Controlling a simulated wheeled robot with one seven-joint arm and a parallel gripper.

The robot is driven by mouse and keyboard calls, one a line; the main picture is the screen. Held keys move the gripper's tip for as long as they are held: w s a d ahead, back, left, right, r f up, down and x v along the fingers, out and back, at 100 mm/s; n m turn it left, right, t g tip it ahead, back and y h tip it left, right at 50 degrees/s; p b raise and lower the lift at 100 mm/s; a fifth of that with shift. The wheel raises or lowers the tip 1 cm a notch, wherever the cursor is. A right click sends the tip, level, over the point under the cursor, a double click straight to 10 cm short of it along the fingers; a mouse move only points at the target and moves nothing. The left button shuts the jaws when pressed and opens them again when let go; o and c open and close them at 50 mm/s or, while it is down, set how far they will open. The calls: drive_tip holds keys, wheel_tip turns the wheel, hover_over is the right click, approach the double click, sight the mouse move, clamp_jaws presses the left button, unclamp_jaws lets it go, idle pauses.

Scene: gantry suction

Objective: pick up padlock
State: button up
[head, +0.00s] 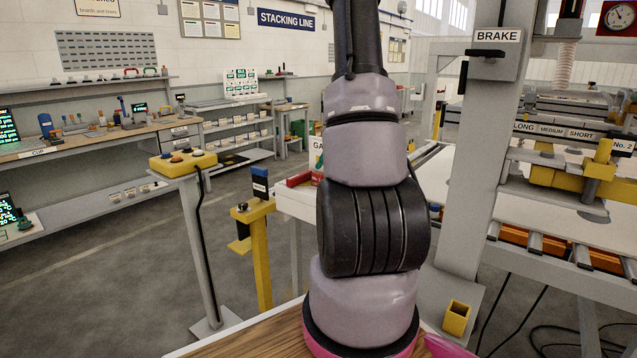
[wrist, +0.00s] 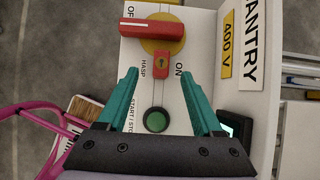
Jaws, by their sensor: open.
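The padlock (wrist: 162,67) appears in the wrist view as a small orange-red body with a dark keyhole mark, on the white panel beside the word HASP. It sits just below the red switch handle (wrist: 151,29) and its yellow disc (wrist: 170,46). My gripper (wrist: 159,75) is open, with one teal finger on each side of the padlock's lower end. Gaps show between the fingers and the padlock; whether the tips reach its depth I cannot tell. In the head view my arm hides the padlock and gripper.
A green button (wrist: 156,120) lies between the fingers, nearer the palm. A panel wall with a yellow 400 V label (wrist: 227,45) stands close on the right. A pink frame (wrist: 50,115) and a brush (wrist: 85,107) are at left. A yellow post (head: 260,250) stands left of my arm.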

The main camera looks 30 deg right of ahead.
sight(319, 173)
drive_tip(key=shift+x, duration=3.55)
drive_tip(key=shift+d, duration=0.15)
clamp_jaws()
